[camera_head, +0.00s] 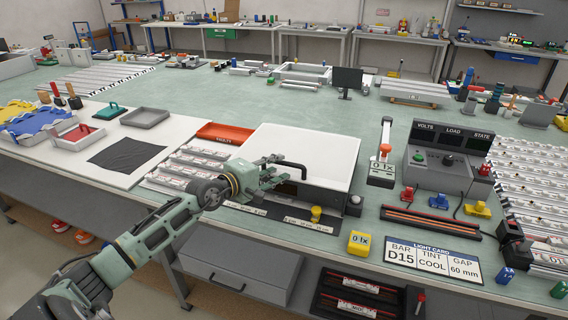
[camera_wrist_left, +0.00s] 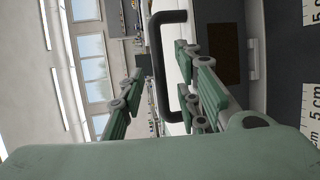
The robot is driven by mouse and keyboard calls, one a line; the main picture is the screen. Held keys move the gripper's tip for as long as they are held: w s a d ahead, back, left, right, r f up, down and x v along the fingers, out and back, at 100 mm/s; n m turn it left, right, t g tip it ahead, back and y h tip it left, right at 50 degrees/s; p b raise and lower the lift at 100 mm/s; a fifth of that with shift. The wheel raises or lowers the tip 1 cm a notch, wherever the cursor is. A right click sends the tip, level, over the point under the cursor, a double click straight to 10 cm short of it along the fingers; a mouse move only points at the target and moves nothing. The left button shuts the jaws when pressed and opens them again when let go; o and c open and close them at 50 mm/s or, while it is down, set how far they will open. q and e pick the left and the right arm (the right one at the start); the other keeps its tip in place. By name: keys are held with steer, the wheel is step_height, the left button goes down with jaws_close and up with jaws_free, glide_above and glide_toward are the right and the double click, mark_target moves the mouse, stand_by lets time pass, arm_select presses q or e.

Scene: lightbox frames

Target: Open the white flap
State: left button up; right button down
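The white flap (camera_head: 305,150) is the large flat lid of the box in the middle of the table, and it lies closed. A black bar handle (camera_head: 292,165) stands at its front edge. My left gripper (camera_head: 270,170) is at the handle. In the left wrist view, its two green fingers (camera_wrist_left: 160,95) are spread apart. The black handle (camera_wrist_left: 157,70) shows in the gap between them, and neither finger is clearly pressed on it. My right gripper is in neither view.
A control box (camera_head: 440,160) with VOLTS, LOAD and STATE displays stands to the right. A red tray (camera_head: 220,132) and white bars (camera_head: 190,165) lie left of the box. A yellow block (camera_head: 359,243) and a light card (camera_head: 433,259) lie in front.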

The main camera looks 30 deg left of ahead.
mark_target(282, 164)
arm_select(q)
steer(key=shift+x, duration=1.95)
steer(key=shift+d, duration=0.1)
jaws_close()
